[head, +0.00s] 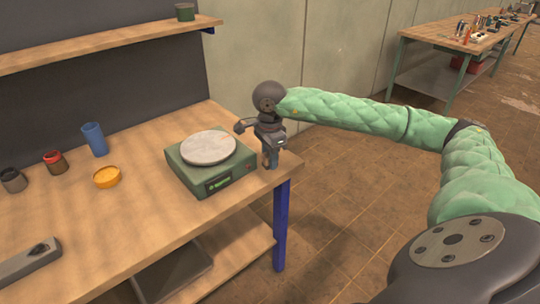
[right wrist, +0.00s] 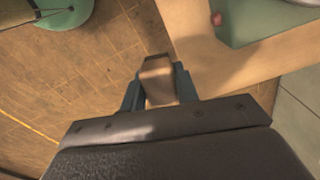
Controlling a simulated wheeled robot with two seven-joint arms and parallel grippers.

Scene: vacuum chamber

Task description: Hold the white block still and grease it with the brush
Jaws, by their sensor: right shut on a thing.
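My right gripper (head: 270,158) points down at the table's right edge, just right of the green scale. In the right wrist view its two blue-grey fingers (right wrist: 160,90) are closed on a small tan, block-shaped thing (right wrist: 158,72) with a paler end. I cannot tell whether this is the white block in shade or part of the brush. No other white block and no brush can be made out. My left gripper is not in view.
The green scale (head: 214,179) with a round pale plate stands near the table's (head: 130,220) right edge. A blue cup (head: 95,139), yellow dish (head: 107,177), red-rimmed jar (head: 55,162) and dark cup (head: 13,180) stand left. A grey tool (head: 28,262) lies in front. The table's front middle is clear.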

